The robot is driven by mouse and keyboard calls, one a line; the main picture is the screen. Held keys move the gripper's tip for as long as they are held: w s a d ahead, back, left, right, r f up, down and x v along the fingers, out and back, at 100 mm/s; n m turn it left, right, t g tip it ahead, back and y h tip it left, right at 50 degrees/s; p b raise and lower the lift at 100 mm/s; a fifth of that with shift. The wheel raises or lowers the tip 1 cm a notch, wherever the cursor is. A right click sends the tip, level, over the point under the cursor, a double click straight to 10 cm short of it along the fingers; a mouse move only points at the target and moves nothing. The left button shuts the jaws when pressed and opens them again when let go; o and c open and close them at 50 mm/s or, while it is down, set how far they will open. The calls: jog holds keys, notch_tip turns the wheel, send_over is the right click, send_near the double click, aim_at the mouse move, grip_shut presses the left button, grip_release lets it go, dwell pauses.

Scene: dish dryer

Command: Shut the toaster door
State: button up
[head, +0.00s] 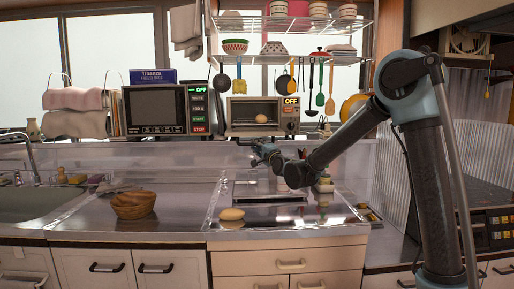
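The toaster (290,119) is a small pale toaster oven on the raised ledge at the back, left of the hanging utensils. Its display reads OFF. Its door (250,133) appears folded down at the front, leaving the cavity showing. A small round bread-like item (261,118) shows inside. My gripper (259,154) is in front of and below the toaster door, apart from it as far as I can tell. It is small and dark here, and its fingers are too unclear to tell open from shut.
A dark microwave (155,109) stands left of the toaster. Utensils (320,88) hang to its right under a shelf of bowls (274,48). A wooden bowl (133,204) and a bread roll (231,214) sit on the counter (180,215). A sink (35,203) is at the left.

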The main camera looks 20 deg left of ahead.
jog(key=shift+x, duration=0.75)
jog(key=shift+c, duration=0.2)
grip_shut()
jog(key=shift+d, duration=0.15)
